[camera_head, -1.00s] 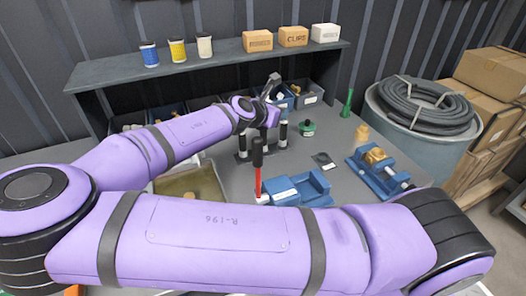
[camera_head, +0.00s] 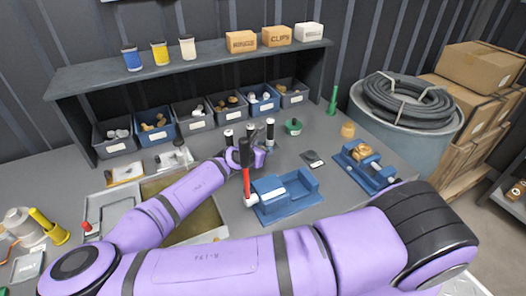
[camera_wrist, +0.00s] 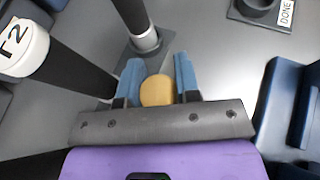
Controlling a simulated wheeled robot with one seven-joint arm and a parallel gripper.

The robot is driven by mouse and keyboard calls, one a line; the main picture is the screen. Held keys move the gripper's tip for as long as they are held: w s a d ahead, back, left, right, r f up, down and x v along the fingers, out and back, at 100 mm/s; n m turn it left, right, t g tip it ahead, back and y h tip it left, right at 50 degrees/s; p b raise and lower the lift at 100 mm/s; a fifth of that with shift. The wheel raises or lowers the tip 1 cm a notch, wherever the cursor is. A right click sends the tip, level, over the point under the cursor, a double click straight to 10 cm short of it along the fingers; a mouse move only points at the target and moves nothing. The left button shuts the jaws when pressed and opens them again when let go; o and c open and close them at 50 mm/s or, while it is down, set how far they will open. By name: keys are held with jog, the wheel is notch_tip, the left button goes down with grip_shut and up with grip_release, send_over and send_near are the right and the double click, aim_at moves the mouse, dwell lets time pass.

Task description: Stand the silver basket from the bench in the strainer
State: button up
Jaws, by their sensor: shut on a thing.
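My gripper (camera_wrist: 156,88) has its two blue fingers close on either side of a round tan-yellow thing (camera_wrist: 156,90), seen end on. Its lower part is hidden, and I cannot tell what it is. In the head view my gripper (camera_head: 262,156) is low among dark posts with pale bands. A dark post (camera_wrist: 80,72) with a white cap marked 2 stands at left in the wrist view; another post (camera_wrist: 143,38) rises just beyond the fingers from a grey base. I cannot make out the silver basket or the strainer for certain.
A blue fixture (camera_head: 304,185) and a red-shafted tool (camera_head: 246,185) are in front of my gripper. A second blue fixture (camera_head: 380,178) with a brass part is at right. Labelled bins (camera_head: 201,124) line the back under a shelf (camera_head: 200,66). Some bare bench lies between.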

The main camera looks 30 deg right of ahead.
jog(key=shift+f, duration=0.3)
jog(key=o, duration=0.6)
jog(key=shift+f, duration=0.15)
